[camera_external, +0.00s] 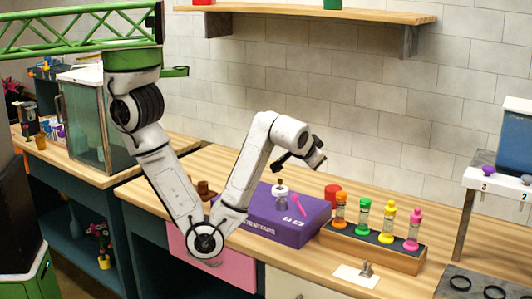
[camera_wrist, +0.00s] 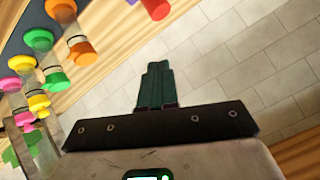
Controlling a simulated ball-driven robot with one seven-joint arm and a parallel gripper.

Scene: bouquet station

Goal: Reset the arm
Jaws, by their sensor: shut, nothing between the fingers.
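My white arm hangs from the green beam, with its elbow low in front of the counter and its forearm bent up over the counter. My gripper (camera_wrist: 158,83) shows in the wrist view as dark green fingers pressed together with nothing between them. In the external view my gripper (camera_external: 285,163) is small and dark, raised above the purple box (camera_external: 283,231). It is apart from everything on the counter.
A wooden rack (camera_external: 380,252) holds several bottles with orange, green, yellow and pink caps, also visible in the wrist view. A red cap (camera_external: 333,192) sits behind it. A small metal piece (camera_external: 366,269) lies on a white card. A wooden shelf (camera_external: 300,10) hangs above.

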